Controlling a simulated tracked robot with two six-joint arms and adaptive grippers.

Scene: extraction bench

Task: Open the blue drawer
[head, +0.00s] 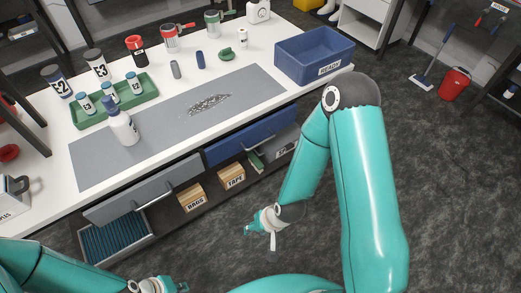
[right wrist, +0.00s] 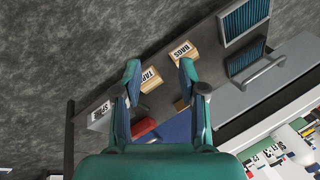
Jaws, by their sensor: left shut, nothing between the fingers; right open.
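The blue drawer (head: 222,149) is under the front edge of the white bench in the head view, with a pale bar handle (head: 257,144) on its front. It looks shut. My right gripper (head: 260,235) is open and empty, in front of and below the drawer, apart from it. In the right wrist view, my right gripper's fingers (right wrist: 159,78) are spread, and part of the blue drawer (right wrist: 176,128) shows between them, partly hidden by my gripper. My left gripper (head: 172,286) is shut and empty at the bottom edge of the head view, left of my right gripper.
A grey drawer (head: 125,199) with a bar handle is left of the blue one. A shelf below holds a BAGS box (head: 191,198) and a TAPE box (head: 231,177). A blue READY bin (head: 300,66) and several bottles stand on the bench. Floor in front is clear.

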